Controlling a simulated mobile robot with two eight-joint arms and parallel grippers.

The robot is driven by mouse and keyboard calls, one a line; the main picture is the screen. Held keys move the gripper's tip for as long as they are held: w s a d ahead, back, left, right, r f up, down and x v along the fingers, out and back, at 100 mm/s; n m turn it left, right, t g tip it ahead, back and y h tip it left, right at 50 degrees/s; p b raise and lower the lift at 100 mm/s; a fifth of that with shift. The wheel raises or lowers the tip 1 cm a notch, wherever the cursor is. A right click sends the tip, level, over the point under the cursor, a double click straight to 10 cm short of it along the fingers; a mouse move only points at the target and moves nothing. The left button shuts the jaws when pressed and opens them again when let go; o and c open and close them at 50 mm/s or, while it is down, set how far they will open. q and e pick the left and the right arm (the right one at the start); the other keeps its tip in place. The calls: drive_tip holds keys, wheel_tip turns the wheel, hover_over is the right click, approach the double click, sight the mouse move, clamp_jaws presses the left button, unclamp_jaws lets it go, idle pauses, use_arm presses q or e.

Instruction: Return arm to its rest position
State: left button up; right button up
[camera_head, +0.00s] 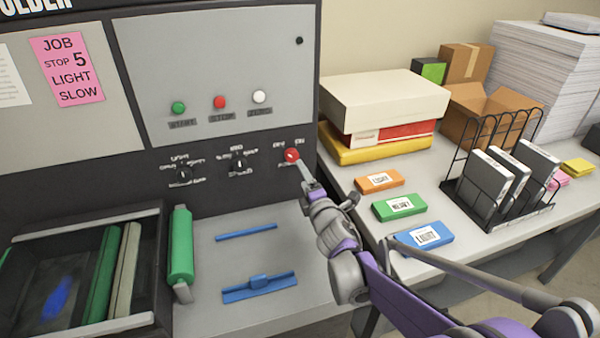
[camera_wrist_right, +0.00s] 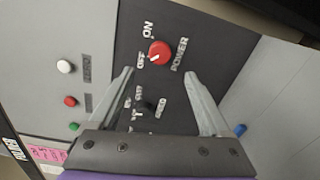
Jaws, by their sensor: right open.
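My right gripper (camera_head: 302,170) is at the machine's front panel, just below the red power knob (camera_head: 292,155). In the right wrist view the right gripper (camera_wrist_right: 160,85) is open, its two fingers spread wide and nothing between the tips. The red power knob (camera_wrist_right: 159,53) lies beyond the fingertips, with a white mark on its face and the labels ON, OFF and POWER around it. The black speed knob (camera_wrist_right: 146,107) shows between the fingers. My right arm (camera_head: 350,262) reaches in from the lower right. My left gripper is not in view.
Orange (camera_head: 379,181), green (camera_head: 399,206) and blue (camera_head: 423,236) labelled blocks lie on the side table near my right arm. A black wire rack (camera_head: 463,198) holds grey cartridges. An open tray (camera_head: 140,323) with rollers sits at lower left. A green roller (camera_head: 181,247) lies beside it.

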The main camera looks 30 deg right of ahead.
drive_tip(key=shift+s+a, duration=0.1)
drive_tip(key=shift+s, duration=0.15)
idle(0.3)
drive_tip(key=s+a+f+m+g+y, duration=0.1)
drive_tip(key=s+a+f+m+g, duration=0.3)
drive_tip(key=s, duration=0.5)
drive_tip(key=s+a+f+m+g+y, duration=0.1)
drive_tip(key=s+a+f+m+g, duration=0.2)
drive_tip(key=s+a+f+m, duration=0.3)
drive_tip(key=s+a+f+m+g+y, duration=0.2)
drive_tip(key=s+a+f+m+g, duration=0.2)
drive_tip(key=s, duration=0.9)
drive_tip(key=a+f+m, duration=0.1)
drive_tip(key=a+m, duration=0.2)
drive_tip(key=a, duration=0.1)
drive_tip(key=shift+f+g, duration=0.3)
